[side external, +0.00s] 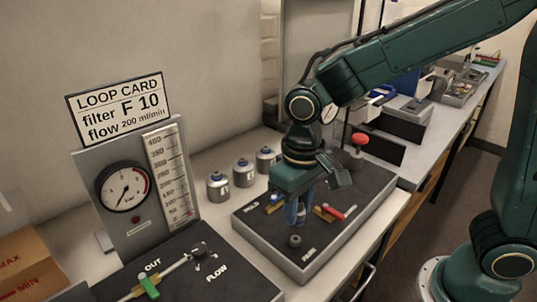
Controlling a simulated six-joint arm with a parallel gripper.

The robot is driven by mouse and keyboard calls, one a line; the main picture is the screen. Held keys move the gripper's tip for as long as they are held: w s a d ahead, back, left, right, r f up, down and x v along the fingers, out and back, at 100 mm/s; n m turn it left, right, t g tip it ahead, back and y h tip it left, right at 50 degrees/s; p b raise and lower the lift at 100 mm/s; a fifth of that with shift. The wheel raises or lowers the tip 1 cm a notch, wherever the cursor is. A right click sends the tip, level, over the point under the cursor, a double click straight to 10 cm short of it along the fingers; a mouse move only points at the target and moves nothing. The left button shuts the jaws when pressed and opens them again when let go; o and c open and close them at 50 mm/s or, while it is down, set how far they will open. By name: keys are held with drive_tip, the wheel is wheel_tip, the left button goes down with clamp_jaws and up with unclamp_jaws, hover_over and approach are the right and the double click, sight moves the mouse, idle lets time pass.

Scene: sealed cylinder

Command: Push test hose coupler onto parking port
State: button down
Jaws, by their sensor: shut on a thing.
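My gripper (299,200) points down over the dark-topped box (262,241) in the side external view. It is shut on a blue piece (291,214), which looks like the test hose coupler; the jaws hide much of it. A short dark round port (295,241) stands on the box near the front, close to the label "PARK", and looks like the parking port. The held piece is behind and above this port in the picture. I cannot tell the exact gap between them.
A red-handled part (332,211) and a yellow-and-blue part (274,203) flank the gripper. A red knob (360,139) rises behind. Several small metal canisters (243,173) stand at the back. A gauge panel (125,186) and a valve box (190,279) with a green handle are at left.

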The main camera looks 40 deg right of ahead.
sight(300, 201)
drive_tip(key=shift+f, duration=2.05)
drive_tip(key=shift+f, duration=0.25)
idle(0.7)
drive_tip(key=c, duration=1.1)
unclamp_jaws()
drive_tip(key=shift+o, duration=0.2)
drive_tip(key=shift+r, duration=0.2)
wheel_tip(300, 201, up, 14)
drive_tip(key=shift+f, duration=0.25)
drive_tip(key=shift+d, duration=0.1)
